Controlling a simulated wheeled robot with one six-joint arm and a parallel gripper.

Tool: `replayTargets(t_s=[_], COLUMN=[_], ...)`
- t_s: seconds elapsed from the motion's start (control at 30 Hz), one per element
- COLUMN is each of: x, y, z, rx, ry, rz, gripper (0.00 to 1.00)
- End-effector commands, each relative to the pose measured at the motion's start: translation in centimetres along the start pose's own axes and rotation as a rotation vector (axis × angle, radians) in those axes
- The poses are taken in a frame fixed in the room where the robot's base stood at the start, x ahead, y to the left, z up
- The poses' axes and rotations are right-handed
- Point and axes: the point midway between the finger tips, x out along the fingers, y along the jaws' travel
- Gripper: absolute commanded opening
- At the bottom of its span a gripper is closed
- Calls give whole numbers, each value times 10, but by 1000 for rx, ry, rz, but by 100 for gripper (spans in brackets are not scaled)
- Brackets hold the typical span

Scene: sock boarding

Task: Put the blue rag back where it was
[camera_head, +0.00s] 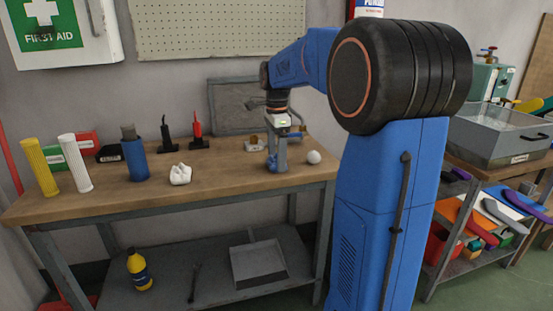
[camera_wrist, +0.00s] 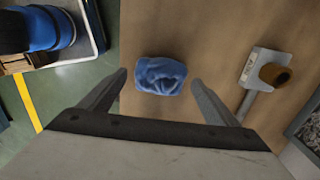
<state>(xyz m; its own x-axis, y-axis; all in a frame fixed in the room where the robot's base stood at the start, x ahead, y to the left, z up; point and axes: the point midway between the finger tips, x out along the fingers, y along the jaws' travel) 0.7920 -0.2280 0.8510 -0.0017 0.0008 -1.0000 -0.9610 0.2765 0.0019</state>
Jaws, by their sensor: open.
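The blue rag (camera_wrist: 161,75) is a crumpled bundle lying on the wooden bench top in the wrist view. My gripper (camera_wrist: 158,79) is open, with one finger on either side of the rag and visible gaps between them. The rag seems to be resting on the bench, not held. In the head view my gripper (camera_head: 277,158) points straight down over the bench near its right part. The rag (camera_head: 272,167) shows there only as a small blue patch at the fingertips.
A grey holder with a brown piece (camera_wrist: 275,75) stands right of the rag in the wrist view. A white ball (camera_head: 313,157) and a white crumpled cloth (camera_head: 180,174) flank my gripper in the head view. A blue bottle (camera_head: 133,160) and yellow roll (camera_head: 39,167) stand farther left.

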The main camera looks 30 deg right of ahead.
Motion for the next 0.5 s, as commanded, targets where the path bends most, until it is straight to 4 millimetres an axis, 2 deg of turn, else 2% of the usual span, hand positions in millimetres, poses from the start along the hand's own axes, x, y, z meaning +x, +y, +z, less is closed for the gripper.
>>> replayTargets(t_s=[0.3, 0.5], x=[-62, -92], y=[-1, 0], z=[0, 0], rx=[0, 0], ry=[0, 0], rz=[-4, -3], gripper=[83, 83])
